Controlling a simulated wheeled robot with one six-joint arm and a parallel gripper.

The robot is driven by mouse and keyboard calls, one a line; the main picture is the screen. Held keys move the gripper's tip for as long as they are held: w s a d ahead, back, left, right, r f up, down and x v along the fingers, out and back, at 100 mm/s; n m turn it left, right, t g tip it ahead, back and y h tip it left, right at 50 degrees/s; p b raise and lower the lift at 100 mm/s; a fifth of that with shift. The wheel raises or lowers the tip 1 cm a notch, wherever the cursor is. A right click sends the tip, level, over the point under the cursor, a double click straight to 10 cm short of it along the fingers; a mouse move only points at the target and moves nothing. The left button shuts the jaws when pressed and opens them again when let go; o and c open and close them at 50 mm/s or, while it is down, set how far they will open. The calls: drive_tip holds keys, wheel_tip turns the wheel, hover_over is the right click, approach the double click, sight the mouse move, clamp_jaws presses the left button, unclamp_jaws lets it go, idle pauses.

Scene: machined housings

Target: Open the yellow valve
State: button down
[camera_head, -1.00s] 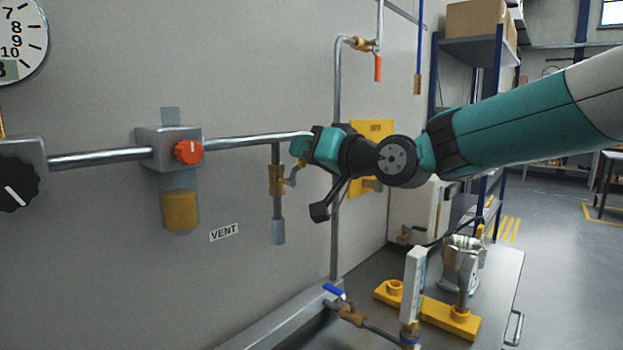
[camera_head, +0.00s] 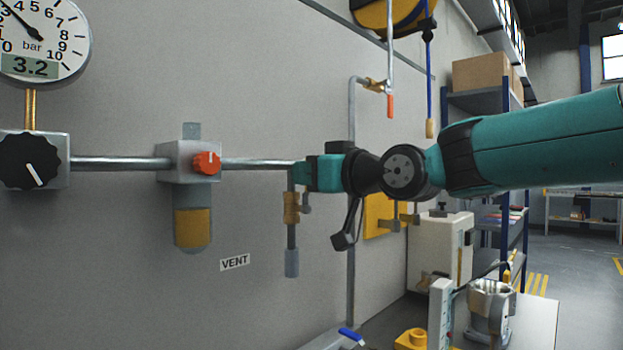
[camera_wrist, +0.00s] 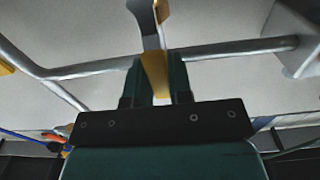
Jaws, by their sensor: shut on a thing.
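My gripper (camera_head: 299,175) is at the short vertical drop pipe, just below the horizontal wall pipe. In the wrist view, my gripper (camera_wrist: 157,78) is shut on a yellow valve handle (camera_wrist: 155,74), which sits between its two teal fingers. A grey lever (camera_wrist: 148,30) runs from the handle toward a brass-coloured valve body at the top edge. In the head view, the brass valve body (camera_head: 291,207) is on the drop pipe, with part of the lever (camera_head: 306,203) beside it. The yellow handle is hidden there by my gripper.
Left of my gripper are an orange knob (camera_head: 207,163) on a filter unit, a black knob (camera_head: 30,160) and a gauge (camera_head: 36,38) reading 3.2 bar. A "VENT" label (camera_head: 234,262) is below. A red-handled valve (camera_head: 390,105) hangs above right; a blue handle (camera_head: 350,334) is below.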

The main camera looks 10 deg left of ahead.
drive_tip(key=c, duration=1)
unclamp_jaws()
drive_tip(key=shift+d, duration=0.1)
drive_tip(key=b+v, duration=0.4)
drive_tip(key=v, duration=1.3)
drive_tip(key=shift+s+d+f, duration=0.1)
drive_tip(key=shift+s, duration=0.05)
